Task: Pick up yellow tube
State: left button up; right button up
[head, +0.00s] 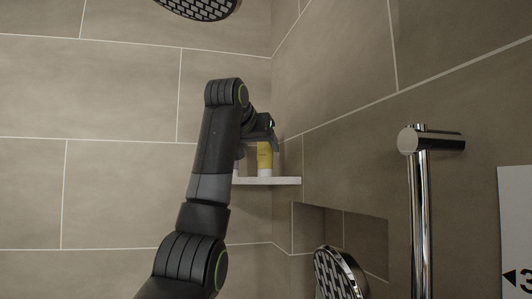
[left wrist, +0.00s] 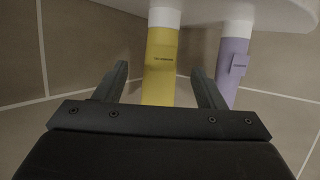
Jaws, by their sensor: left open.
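The yellow tube (head: 264,160) with a white cap stands upright, cap down, on a small white corner shelf (head: 280,181). In the left wrist view the yellow tube (left wrist: 161,62) appears between the two spread fingers, with visible gaps on both sides. The shelf (left wrist: 270,12) lies across the top of that view. My left gripper (head: 263,142) is open and empty at the upper part of the tube. Part of the fingers and the tube's far end are hard to make out. My right gripper is not in view.
A purple tube (left wrist: 233,62) stands close beside the yellow one, just outside the right finger in the left wrist view. Tiled walls meet behind the shelf. A chrome rail (head: 420,210) and a shower head (head: 338,272) are to the right.

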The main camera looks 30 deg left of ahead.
aim_at(263, 154)
pick_arm(q)
jog(key=shift+x, duration=0.9)
jog(key=shift+r+p, duration=0.1)
jog(key=shift+p, duration=0.6)
jog(key=p+x, duration=0.3)
jog(key=x, duration=0.1)
jog(key=shift+a, duration=0.1)
jog(key=shift+w+a+f, duration=0.1)
jog(key=shift+w+f, duration=0.2)
jog(key=shift+w, duration=0.05)
jog(key=shift+s, duration=0.1)
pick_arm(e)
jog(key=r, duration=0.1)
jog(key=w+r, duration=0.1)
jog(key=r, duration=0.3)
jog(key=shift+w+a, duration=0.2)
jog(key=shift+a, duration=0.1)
pick_arm(q)
jog(key=shift+s+r, duration=0.1)
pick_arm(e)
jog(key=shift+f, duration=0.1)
pick_arm(q)
jog(key=shift+c, duration=0.8)
jog(key=c, duration=1)
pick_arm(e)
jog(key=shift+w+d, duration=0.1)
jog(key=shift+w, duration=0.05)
